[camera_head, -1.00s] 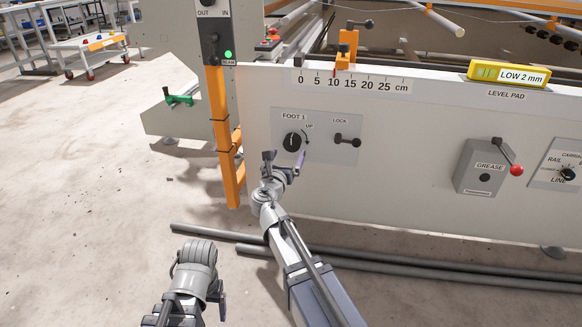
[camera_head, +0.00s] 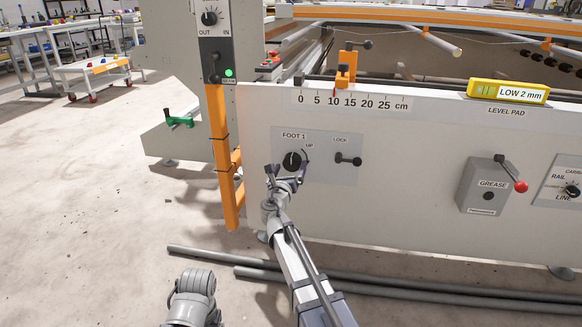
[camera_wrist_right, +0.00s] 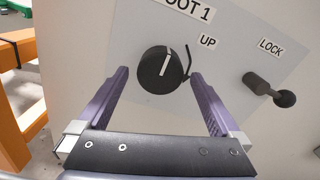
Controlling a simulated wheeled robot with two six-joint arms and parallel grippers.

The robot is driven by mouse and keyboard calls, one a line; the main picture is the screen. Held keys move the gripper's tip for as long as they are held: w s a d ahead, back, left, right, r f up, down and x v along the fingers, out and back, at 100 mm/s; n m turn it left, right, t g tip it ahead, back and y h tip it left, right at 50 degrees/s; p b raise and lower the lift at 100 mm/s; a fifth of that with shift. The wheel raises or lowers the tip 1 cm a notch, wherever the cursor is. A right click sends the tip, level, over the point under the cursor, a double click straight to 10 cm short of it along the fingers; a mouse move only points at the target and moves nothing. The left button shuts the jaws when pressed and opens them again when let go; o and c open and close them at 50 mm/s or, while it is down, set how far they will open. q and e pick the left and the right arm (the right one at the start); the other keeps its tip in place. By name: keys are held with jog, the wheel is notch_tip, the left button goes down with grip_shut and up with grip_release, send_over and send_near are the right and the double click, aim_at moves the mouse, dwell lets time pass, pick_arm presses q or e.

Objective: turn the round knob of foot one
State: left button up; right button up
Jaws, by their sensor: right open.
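The round knob of foot one (camera_head: 292,160) is black with a white pointer line and sits on a pale panel labelled FOOT 1. In the right wrist view the knob (camera_wrist_right: 158,70) has its line pointing nearly straight up, with a curved arrow marked UP at its right. My right gripper (camera_head: 290,172) is open, its two purple fingers on either side of the knob's lower part. In the wrist view the gripper (camera_wrist_right: 160,76) shows gaps between fingers and knob; I cannot tell how far the tips reach along it. My left gripper is out of view; only a grey left arm joint shows.
A black LOCK lever (camera_head: 348,160) is right of the knob. A grease box (camera_head: 482,187) with a red-tipped handle is farther right. An orange post (camera_head: 221,150) stands to the left. Grey pipes (camera_head: 400,288) lie on the floor below.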

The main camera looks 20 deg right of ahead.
jog(key=shift+x, duration=0.8)
jog(key=shift+c, duration=0.2)
jog(key=c, duration=1.3)
jog(key=shift+m, duration=0.3)
